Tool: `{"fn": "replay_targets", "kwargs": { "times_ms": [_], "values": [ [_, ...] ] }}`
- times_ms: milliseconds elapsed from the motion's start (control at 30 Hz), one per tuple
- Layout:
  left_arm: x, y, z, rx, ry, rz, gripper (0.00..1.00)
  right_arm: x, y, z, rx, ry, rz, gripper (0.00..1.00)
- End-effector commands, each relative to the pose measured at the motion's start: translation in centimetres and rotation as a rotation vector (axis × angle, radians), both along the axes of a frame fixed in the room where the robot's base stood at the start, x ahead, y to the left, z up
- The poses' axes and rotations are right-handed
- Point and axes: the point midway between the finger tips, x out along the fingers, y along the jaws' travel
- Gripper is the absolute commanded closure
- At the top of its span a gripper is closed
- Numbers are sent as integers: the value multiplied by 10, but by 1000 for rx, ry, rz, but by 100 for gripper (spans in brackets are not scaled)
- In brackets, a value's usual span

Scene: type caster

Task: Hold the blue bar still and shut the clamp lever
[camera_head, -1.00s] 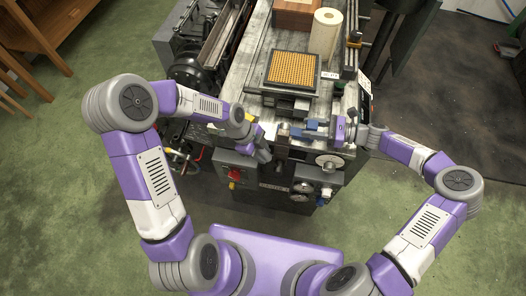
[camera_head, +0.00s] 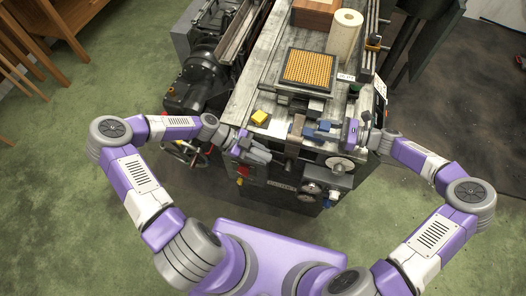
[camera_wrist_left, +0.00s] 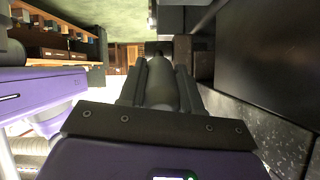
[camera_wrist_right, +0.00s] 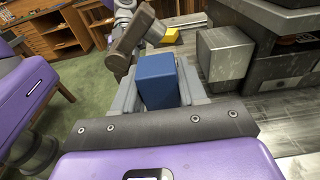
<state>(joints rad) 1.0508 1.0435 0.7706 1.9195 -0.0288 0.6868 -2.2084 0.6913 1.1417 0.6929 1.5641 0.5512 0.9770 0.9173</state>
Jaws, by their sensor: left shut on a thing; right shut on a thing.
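The blue bar (camera_wrist_right: 158,80) stands between the fingers of my right gripper (camera_wrist_right: 158,98), which is shut on it. In the head view, my right gripper (camera_head: 335,131) reaches in from the right over the machine's front edge, with the blue bar (camera_head: 322,126) at its tips. My left gripper (camera_head: 266,155) is at the machine's front left corner. In the left wrist view, its fingers (camera_wrist_left: 160,85) are shut on a dark grey rounded piece (camera_wrist_left: 160,92), seemingly the clamp lever's handle. A brown-grey piece (camera_wrist_right: 130,35) shows just beyond the bar; its link to the lever is unclear.
Behind stand a tray of orange pieces (camera_head: 308,68), a white roll (camera_head: 344,36) and a brown box (camera_head: 313,13). Knobs (camera_head: 340,164) line the machine's front.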

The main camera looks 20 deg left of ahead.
Motion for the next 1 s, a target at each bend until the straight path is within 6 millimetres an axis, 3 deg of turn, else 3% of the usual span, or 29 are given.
{"fn": "replay_targets", "kwargs": {
  "times_ms": [300, 833, 867, 933, 1000],
  "values": [
    [-2, 3, -14, -123, 3, -4, 100, 0, 0, 0, 0, 0, 0, 90],
    [-1, 5, -16, -143, 0, -3, 100, 0, 0, 0, 0, 0, 0, 90],
    [-1, 5, -16, -143, 0, -2, 65, 0, 0, 0, 0, 0, 0, 90],
    [-1, 5, -16, -142, 0, -2, 57, 0, 0, 0, 0, 0, 0, 90],
    [-1, 5, -16, -143, -1, -1, 57, 0, 0, 0, 0, 0, 0, 90]
  ]
}}
